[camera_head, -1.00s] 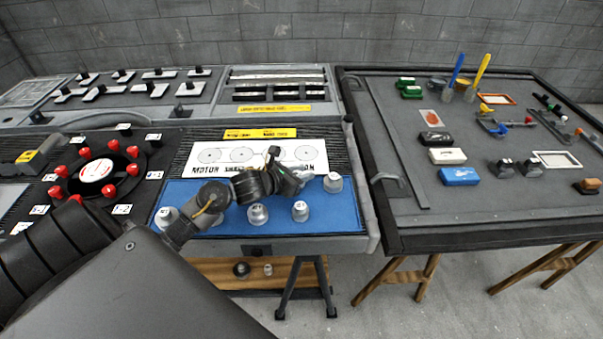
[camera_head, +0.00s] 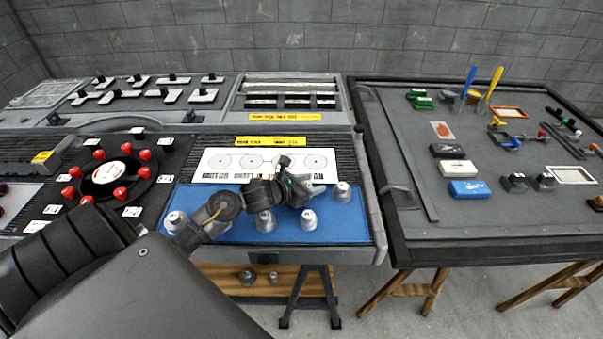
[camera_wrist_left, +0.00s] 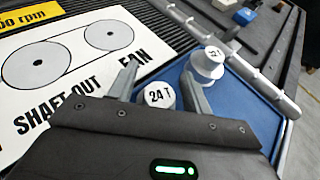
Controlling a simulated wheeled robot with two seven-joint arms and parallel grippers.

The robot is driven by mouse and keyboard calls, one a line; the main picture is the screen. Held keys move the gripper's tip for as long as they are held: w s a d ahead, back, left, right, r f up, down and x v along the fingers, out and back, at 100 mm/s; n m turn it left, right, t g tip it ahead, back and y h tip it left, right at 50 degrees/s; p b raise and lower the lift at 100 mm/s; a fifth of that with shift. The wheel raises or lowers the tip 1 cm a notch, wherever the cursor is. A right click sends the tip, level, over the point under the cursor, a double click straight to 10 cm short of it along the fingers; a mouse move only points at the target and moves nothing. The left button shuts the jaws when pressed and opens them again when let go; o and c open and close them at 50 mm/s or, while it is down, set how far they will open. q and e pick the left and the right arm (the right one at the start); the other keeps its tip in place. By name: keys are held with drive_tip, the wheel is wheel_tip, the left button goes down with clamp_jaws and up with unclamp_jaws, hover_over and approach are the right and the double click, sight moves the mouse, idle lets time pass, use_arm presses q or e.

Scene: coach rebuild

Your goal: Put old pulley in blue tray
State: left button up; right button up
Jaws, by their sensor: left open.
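The blue tray (camera_head: 340,230) is a shallow blue surface at the front of the left bench, with several grey pulleys on it. My left gripper (camera_wrist_left: 160,88) is open over its back part. A grey pulley marked "24 T" (camera_wrist_left: 160,95) shows between the fingers in the left wrist view, and I cannot tell if they touch it. Another pulley (camera_head: 341,191) stands at the tray's right end; it also shows in the left wrist view (camera_wrist_left: 207,64). More pulleys stand along the front (camera_head: 265,221) (camera_head: 309,219). Which pulley is the old one I cannot tell. My right gripper is out of view.
A white motor-shaft chart (camera_head: 265,163) lies behind the tray. A dial with red knobs (camera_head: 108,173) is at the left. Two pulley-like pieces (camera_head: 247,277) sit on the shelf below. The right table (camera_head: 430,215) holds tools and coloured blocks.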

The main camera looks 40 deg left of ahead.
use_arm(q)
drive_tip(key=b+v, duration=0.1)
drive_tip(key=v, duration=0.9)
drive_tip(key=shift+s+a+r+b, duration=0.1)
drive_tip(key=shift+s+r+b, duration=0.05)
drive_tip(key=shift+s+b, duration=0.2)
drive_tip(key=shift+s+a+r, duration=0.1)
drive_tip(key=shift+s+r, duration=0.25)
drive_tip(key=shift+s, duration=0.15)
